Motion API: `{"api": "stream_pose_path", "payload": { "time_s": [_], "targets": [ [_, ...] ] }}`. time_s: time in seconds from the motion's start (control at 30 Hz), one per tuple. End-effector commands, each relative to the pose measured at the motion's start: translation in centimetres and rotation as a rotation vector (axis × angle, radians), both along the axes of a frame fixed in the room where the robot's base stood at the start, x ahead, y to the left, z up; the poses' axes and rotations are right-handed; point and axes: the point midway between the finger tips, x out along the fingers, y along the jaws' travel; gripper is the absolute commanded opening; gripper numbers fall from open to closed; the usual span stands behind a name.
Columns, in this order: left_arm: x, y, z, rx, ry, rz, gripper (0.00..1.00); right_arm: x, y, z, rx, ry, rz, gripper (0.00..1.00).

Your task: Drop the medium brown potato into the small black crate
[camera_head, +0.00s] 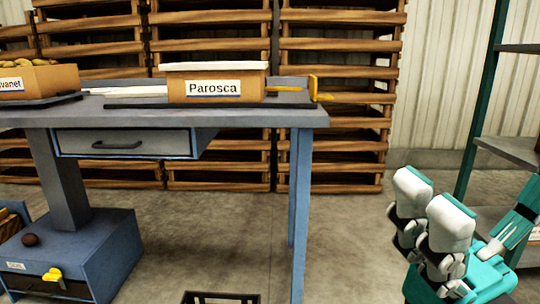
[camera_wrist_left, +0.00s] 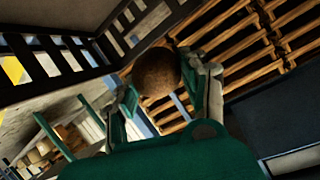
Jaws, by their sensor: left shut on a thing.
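The brown potato (camera_wrist_left: 157,72) is held between the two fingers of my left gripper (camera_wrist_left: 158,90) in the left wrist view. It looks round and rough-skinned. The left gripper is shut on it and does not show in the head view. A black slatted crate (camera_wrist_left: 48,42) fills the upper left of the wrist view, apart from the potato. The rim of a black crate (camera_head: 220,297) shows at the bottom edge of the head view, mostly cut off. My right gripper (camera_head: 432,208) is at the lower right of the head view, with nothing seen between its fingers.
A blue-grey table (camera_head: 240,118) carries a box labelled Parosca (camera_head: 215,82) and a box of potatoes (camera_head: 45,82) at left. Wooden pallets stand behind. A teal-framed shelf (camera_head: 478,100) is at right.

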Motion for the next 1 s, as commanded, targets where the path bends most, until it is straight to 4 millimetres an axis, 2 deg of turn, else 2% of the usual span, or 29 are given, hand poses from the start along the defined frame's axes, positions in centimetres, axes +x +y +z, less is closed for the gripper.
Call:
{"api": "stream_pose_path", "payload": {
  "time_s": [0.03,0.2,0.57,0.67,1.0],
  "targets": [
    [0.0,0.0,0.1,0.0,-0.001,0.0,0.48,0.0,0.0,0.0,0.0,0.0,0.0,1.0],
    [0.0,0.0,0.0,0.0,-0.001,0.0,0.7,0.0,0.0,0.0,0.0,0.0,0.0,1.0],
    [-0.5,0.0,0.1,0.0,0.0,0.0,0.71,0.1,0.0,-0.1,0.001,0.002,0.0,1.0],
    [-1.7,0.2,0.5,0.001,0.001,-0.001,0.71,0.1,0.0,-0.1,0.0,0.002,0.0,1.0],
    [-8.3,0.9,3.1,0.001,0.002,-0.001,0.71,0.0,0.0,0.0,0.001,0.001,0.0,1.0]
  ]
}}
